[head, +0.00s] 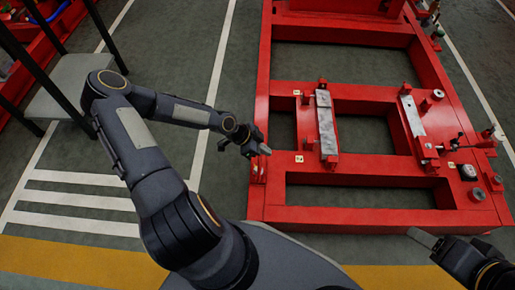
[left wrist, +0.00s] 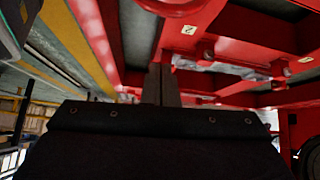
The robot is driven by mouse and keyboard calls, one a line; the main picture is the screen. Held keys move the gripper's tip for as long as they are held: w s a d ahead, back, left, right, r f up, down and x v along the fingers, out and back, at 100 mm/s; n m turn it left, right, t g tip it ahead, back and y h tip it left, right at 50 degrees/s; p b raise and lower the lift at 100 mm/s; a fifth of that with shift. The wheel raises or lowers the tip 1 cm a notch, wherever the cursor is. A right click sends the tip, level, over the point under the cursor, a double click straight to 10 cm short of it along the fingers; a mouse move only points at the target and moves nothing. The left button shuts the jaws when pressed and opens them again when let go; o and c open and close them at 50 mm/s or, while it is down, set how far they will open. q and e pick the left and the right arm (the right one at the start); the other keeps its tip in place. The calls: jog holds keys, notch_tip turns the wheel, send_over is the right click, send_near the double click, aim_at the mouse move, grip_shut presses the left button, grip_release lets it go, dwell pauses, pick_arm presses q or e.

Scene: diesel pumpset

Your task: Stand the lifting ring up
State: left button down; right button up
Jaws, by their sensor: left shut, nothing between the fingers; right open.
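My left gripper (head: 262,149) is shut and empty beside the left edge of the red frame (head: 275,213). Its closed fingers (left wrist: 161,85) also show in the left wrist view, pointing toward red beams. A rounded red part (left wrist: 172,6) is cut off by the top edge of that view; it may be the lifting ring, but I cannot tell. In the head view, a small red part (head: 258,172) sits on the frame's left side just below the gripper, too small to make out. My right gripper (head: 424,238) is open and empty near the frame's lower right.
Two grey-topped rails (head: 326,125) and (head: 412,117) stand on the frame, with bolts and small fittings around them. A grey-topped stand (head: 75,80) is at upper left.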

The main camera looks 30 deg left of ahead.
aim_at(259, 166)
pick_arm(q)
jog(key=f, duration=0.1)
jog(key=f+b, duration=0.1)
jog(key=f, duration=0.1)
jog(key=f+b, duration=0.1)
jog(key=shift+s+a+f, duration=0.2)
jog(key=shift+s+a, duration=0.2)
jog(key=shift+a, duration=0.1)
jog(key=shift+s+a+f, duration=0.15)
jog(key=shift+s+a, duration=0.2)
jog(key=shift+a, duration=0.25)
